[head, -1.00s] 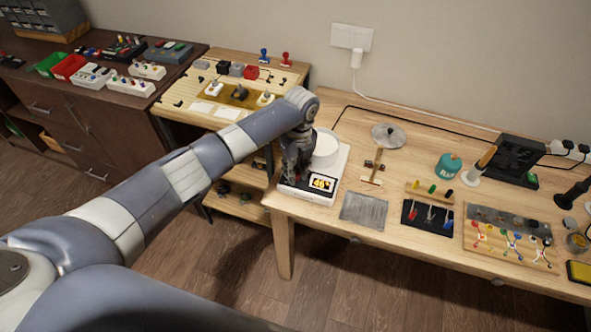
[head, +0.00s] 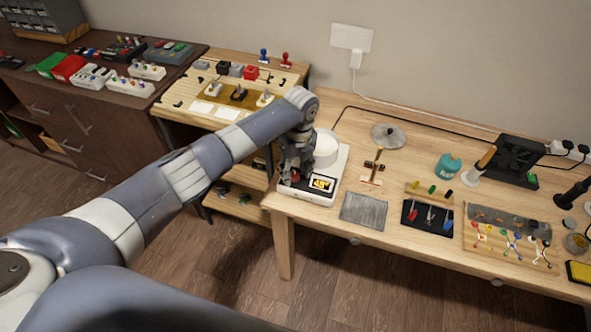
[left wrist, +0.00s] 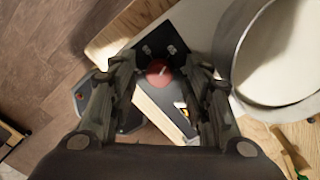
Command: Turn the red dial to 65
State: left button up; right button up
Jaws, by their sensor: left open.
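The red dial (left wrist: 158,73) sits on the front panel of a white device (head: 316,197) at the left end of the workbench. In the head view a bit of the dial (head: 295,177) shows beside my fingers. My left gripper (head: 291,179) is over the panel from above. In the left wrist view its open fingers (left wrist: 160,60) stand on either side of the dial; contact cannot be told. The lit orange display (head: 322,184) is right of the dial; its digits are too blurred to read surely. My right gripper is not in view.
A grey mat (head: 363,207) lies to the right, then a black tool tray (head: 427,216). The bench's left edge is close by the device.

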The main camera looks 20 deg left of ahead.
aim_at(298, 173)
pick_arm(q)
notch_tip(298, 173, up, 12)
jog(key=shift+w+d, duration=0.25)
jog(key=shift+w, duration=0.05)
dwell(0.4)
